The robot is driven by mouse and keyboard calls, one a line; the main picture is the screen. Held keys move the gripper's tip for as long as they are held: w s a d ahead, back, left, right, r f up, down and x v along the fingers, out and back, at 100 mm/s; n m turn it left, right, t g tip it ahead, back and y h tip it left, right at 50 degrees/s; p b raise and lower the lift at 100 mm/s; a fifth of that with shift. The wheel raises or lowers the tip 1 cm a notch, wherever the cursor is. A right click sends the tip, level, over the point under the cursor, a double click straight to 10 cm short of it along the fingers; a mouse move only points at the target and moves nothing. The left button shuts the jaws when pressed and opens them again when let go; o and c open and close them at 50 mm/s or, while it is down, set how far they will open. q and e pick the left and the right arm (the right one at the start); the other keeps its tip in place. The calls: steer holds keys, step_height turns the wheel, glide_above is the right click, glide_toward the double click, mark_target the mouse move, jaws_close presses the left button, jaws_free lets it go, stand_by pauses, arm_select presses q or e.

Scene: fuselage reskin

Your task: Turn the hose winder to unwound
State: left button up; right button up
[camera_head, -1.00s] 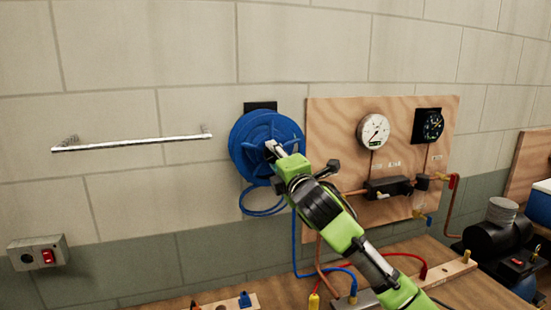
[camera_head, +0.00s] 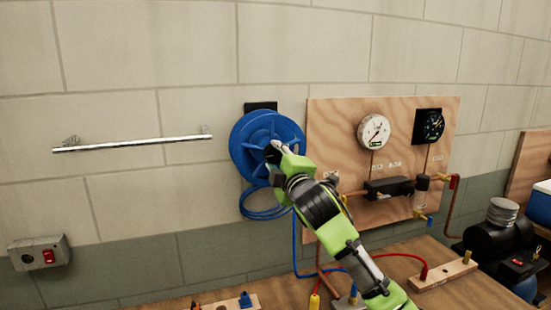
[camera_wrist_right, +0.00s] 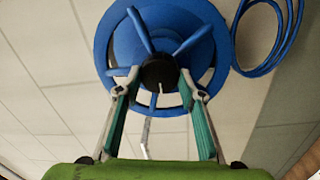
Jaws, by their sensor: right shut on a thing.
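The hose winder (camera_head: 243,158) is a blue spoked reel on the wall, left of the plywood panel. It fills the top middle of the right wrist view (camera_wrist_right: 122,38), with a round black hub knob (camera_wrist_right: 159,72) at its centre. My right gripper (camera_wrist_right: 159,76) has one finger on each side of this knob and is shut on it. In the head view my green and black right gripper (camera_head: 275,151) reaches the reel's centre and hides part of it. Loops of blue hose (camera_head: 264,214) hang below the reel. My left gripper is not in view.
The plywood panel (camera_head: 330,125) carries two gauges and copper piping, right of the reel. A metal rail (camera_head: 130,145) and a switch box (camera_head: 39,254) are on the wall at left. The workbench (camera_head: 275,296) with coloured hoses lies below.

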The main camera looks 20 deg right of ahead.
steer(key=o, duration=1.1)
steer(key=s, duration=1.2)
steer(key=shift+f, duration=0.4)
